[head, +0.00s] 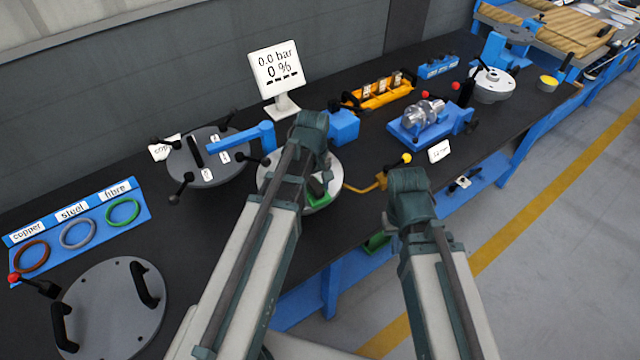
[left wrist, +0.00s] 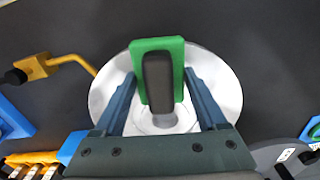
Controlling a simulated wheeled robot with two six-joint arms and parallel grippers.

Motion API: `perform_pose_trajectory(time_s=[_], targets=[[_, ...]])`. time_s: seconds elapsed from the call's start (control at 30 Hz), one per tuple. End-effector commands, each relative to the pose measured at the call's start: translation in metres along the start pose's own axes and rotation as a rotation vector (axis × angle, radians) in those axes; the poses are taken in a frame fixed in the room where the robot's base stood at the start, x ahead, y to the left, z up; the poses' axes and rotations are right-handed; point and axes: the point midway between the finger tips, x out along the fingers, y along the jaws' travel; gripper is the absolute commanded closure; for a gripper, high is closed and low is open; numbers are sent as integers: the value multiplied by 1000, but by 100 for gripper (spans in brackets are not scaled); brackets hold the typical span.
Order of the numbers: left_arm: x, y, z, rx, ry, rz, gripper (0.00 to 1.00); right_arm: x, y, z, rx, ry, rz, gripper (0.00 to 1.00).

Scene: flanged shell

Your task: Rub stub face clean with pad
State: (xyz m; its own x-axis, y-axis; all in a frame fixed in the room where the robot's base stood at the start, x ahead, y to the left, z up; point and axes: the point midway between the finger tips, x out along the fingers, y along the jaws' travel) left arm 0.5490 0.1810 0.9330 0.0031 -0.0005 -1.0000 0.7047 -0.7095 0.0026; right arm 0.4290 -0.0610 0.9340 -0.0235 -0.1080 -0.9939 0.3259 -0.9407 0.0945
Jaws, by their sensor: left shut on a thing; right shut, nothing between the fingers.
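The green pad (left wrist: 175,68) with a dark grip (left wrist: 158,82) is between the fingers of my left gripper (left wrist: 160,95), which is shut on it. The pad lies over the round silver stub face (left wrist: 222,75); I cannot tell whether it touches. In the head view the pad (head: 320,188) shows at the right of my left arm's end, above the pale stub face (head: 328,162), and the arm hides part of both. My right gripper (head: 408,190) is right of the stub, apart from it and empty; its fingers are hard to see.
A yellow cranked tool (head: 365,187) lies right of the stub. A grey cover (head: 208,172) on a blue arm (head: 245,138) stands left. Copper, steel and green rings lie on a blue board (head: 95,245). A grey flange disc (head: 135,315) with handles lies at front left.

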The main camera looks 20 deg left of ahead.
Motion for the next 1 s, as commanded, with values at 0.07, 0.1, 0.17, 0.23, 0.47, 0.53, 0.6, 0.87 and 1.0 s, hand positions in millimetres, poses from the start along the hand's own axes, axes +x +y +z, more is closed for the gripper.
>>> perform_pose_trajectory(time_s=[0.07,0.1,0.17,0.23,0.47,0.53,0.6,0.87,1.0], targets=[[2,-8,2,-1,0,-4,86,2,0,0,0,0,0,100],[2,-9,2,-1,0,-4,86,2,0,0,0,0,0,100],[2,-10,1,0,0,-5,86,2,0,0,0,0,0,100],[2,-9,1,0,0,-5,86,2,0,0,0,0,0,100],[1,-19,3,-3,-1,-6,86,1,0,0,0,0,0,100],[1,-25,4,-3,-1,-6,86,1,0,0,0,0,0,100],[0,-31,4,-2,-1,-6,86,0,0,0,0,0,0,100],[-1,-42,5,-1,0,-4,86,-1,0,0,0,0,0,100],[-1,-41,4,0,0,-3,86,-1,0,0,0,0,0,100]])
